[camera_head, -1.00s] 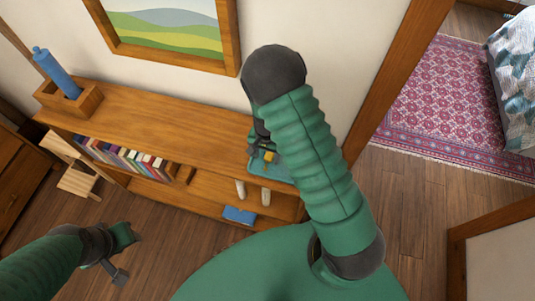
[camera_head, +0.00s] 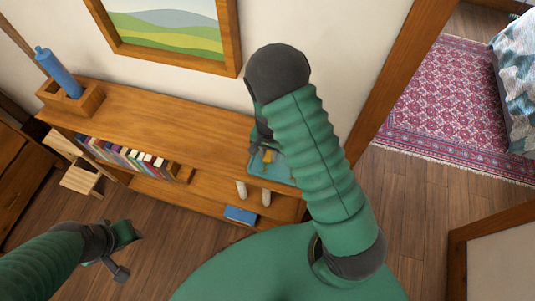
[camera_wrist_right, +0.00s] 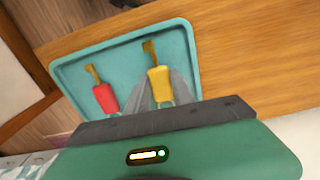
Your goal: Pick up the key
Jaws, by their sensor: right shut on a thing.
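A key with a yellow handle and a brass-coloured bit (camera_wrist_right: 159,82) is between the grey fingers of my right gripper (camera_wrist_right: 162,92) in the right wrist view. The gripper is shut on its handle, over a shallow teal tray (camera_wrist_right: 69,76). I cannot tell whether the key touches the tray floor. A second key, with a red handle (camera_wrist_right: 105,98), lies in the tray to its left. In the head view my right arm partly hides the tray (camera_head: 280,174); the yellow handle (camera_head: 267,157) shows there. My left gripper (camera_head: 128,253) is low on the left, away from the shelf; its jaw opening is unclear.
The tray is on the right end of a wooden shelf unit (camera_head: 165,120). A wooden box (camera_head: 92,101) with a blue cylinder (camera_head: 58,73) stands at its left end. Books (camera_head: 122,156) and a blue box (camera_head: 240,215) are below. The shelf top's middle is clear.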

